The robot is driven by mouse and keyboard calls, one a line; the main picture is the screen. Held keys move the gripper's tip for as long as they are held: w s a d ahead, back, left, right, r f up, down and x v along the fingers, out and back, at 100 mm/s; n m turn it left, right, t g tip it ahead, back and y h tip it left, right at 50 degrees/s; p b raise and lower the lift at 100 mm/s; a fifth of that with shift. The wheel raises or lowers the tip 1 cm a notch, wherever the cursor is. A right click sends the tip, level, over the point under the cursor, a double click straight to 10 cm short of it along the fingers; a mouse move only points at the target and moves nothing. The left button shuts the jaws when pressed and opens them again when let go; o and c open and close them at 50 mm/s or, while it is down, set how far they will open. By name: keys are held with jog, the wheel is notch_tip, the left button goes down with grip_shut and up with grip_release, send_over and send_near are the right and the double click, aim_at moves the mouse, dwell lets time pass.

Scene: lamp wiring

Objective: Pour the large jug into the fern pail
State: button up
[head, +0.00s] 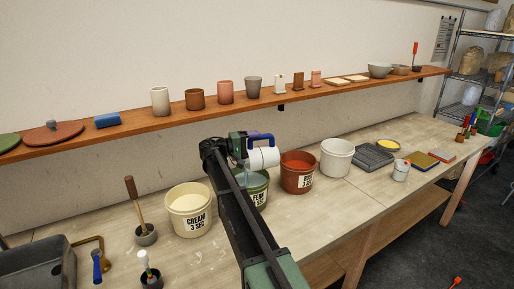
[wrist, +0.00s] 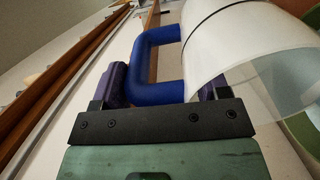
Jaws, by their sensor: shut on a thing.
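The large jug (head: 263,158) is white with a blue handle (head: 261,138). It is tilted onto its side above the fern pail (head: 262,192). My gripper (head: 246,137) is shut on the handle. In the wrist view the handle (wrist: 150,62) sits between the jaws (wrist: 160,88), and the white jug body (wrist: 235,45) fills the upper right. The fern pail is green with a partly covered label, and my arm hides its left side.
The cream pail (head: 190,220) stands left of the fern pail, and the red-brown pail (head: 297,182) stands right of it. A white bucket (head: 336,160) is farther right. A wall shelf (head: 150,127) with cups runs behind. A mallet-like tool (head: 134,200) stands in a pot at left.

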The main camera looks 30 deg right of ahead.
jog(key=shift+w+a+r+g+h+b, duration=0.1)
jog(key=shift+w+a+g+h+b, duration=0.05)
jog(key=shift+a+h+b, duration=1.25)
jog(key=shift+w+a+r+g+h+b, duration=0.15)
jog(key=shift+a+h+b, duration=0.9)
jog(key=shift+b, duration=0.55)
jog(key=shift+a, duration=0.1)
dwell(0.5)
